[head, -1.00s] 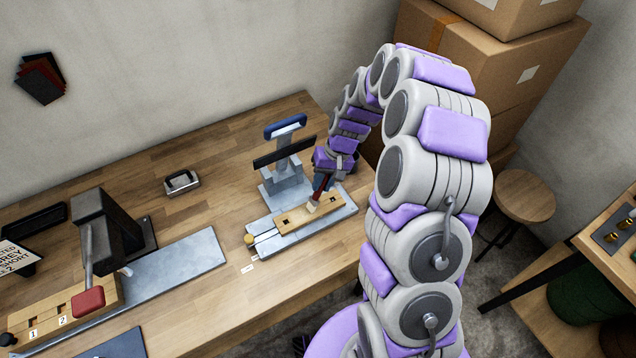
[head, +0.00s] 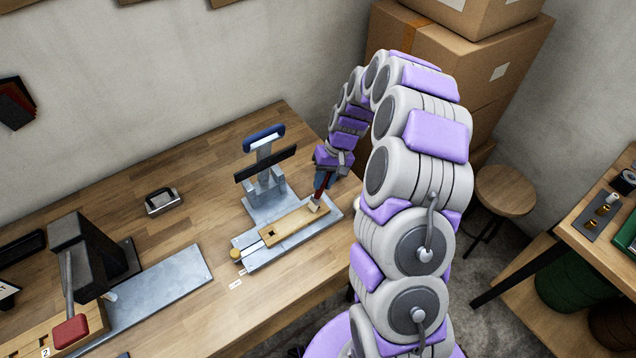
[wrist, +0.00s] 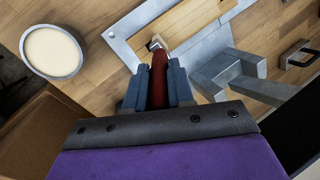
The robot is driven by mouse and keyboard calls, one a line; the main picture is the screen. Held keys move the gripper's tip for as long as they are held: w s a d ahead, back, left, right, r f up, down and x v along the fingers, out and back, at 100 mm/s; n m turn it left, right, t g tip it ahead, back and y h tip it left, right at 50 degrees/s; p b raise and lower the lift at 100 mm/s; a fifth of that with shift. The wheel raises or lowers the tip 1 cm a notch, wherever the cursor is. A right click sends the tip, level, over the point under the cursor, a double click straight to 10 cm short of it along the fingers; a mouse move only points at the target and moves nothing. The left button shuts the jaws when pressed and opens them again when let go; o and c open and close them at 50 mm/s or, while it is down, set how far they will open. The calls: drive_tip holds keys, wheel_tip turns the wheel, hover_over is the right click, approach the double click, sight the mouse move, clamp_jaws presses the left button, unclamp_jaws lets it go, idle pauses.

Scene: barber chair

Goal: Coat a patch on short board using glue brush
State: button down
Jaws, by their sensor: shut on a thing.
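The short board (head: 292,229) is a light wooden strip lying on a grey metal base plate (head: 262,256) of a press-like fixture, with a small dark square hole towards its left end. My gripper (head: 321,176) is shut on the red handle of the glue brush (head: 319,190). The brush points down, its pale tip at the board's right end; I cannot tell whether it touches. In the wrist view the red handle (wrist: 158,82) sits between the fingers (wrist: 157,92), and the board (wrist: 196,28) lies beyond the tip. No glue patch is distinguishable.
A round pot of cream-coloured stuff (wrist: 52,50) shows in the wrist view. The fixture's blue-handled upright (head: 264,150) stands behind the board. A metal block (head: 162,201), a dark press (head: 85,255) and a long plate (head: 160,290) are to the left. Boxes (head: 480,60) stand behind my arm.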

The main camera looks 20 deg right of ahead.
drive_tip(key=shift+d, duration=0.15)
drive_tip(key=shift+r+p, duration=0.9)
drive_tip(key=shift+r, duration=2.1)
drive_tip(key=shift+r+p, duration=0.5)
drive_tip(key=shift+r, duration=1)
drive_tip(key=shift+f, duration=0.1)
drive_tip(key=shift+b+x, duration=0.3)
drive_tip(key=shift+x, duration=0.7)
drive_tip(key=shift+d, duration=0.15)
